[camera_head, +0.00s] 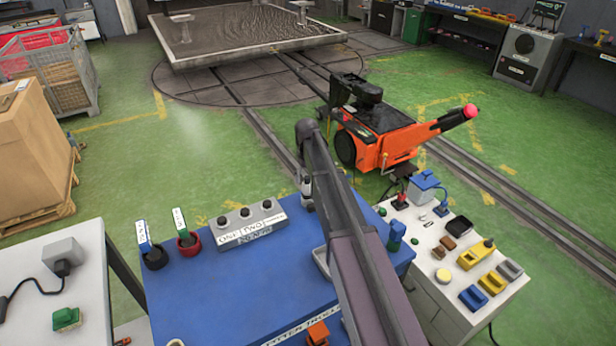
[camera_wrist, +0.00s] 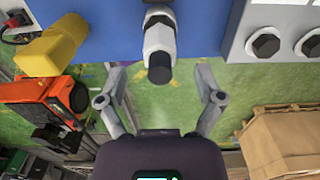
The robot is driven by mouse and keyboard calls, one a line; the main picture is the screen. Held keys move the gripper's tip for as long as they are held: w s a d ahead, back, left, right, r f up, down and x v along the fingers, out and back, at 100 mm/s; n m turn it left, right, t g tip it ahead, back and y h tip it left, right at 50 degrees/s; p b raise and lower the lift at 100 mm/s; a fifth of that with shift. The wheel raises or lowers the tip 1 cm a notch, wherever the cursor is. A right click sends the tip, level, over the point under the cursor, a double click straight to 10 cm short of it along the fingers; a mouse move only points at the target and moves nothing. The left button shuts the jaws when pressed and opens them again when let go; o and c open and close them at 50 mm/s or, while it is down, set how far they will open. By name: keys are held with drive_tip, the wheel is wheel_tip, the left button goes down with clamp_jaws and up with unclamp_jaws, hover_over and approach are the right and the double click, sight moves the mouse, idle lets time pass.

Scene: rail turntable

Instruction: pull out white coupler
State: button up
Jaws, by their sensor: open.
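The white coupler (camera_wrist: 159,38) is a white hexagonal piece with a dark round end, on the edge of a blue surface at the top middle of the wrist view. My gripper (camera_wrist: 161,82) is open, with one finger on each side below the coupler. The dark end of the coupler points into the gap between the fingers, and no contact shows. In the head view my arm covers most of this spot, so I cannot make out the coupler clearly there.
A grey box (camera_wrist: 265,30) with dark hexagonal knobs is right of the coupler in the wrist view; a yellow block (camera_wrist: 50,47) is left. In the head view the blue table (camera_head: 200,290) stands beside a white table (camera_head: 445,315) with small parts. An orange cart (camera_head: 385,140) stands beyond.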

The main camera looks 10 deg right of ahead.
sight(307, 190)
drive_tip(key=shift+f+b, duration=1.25)
drive_tip(key=shift+f, duration=0.3)
clamp_jaws()
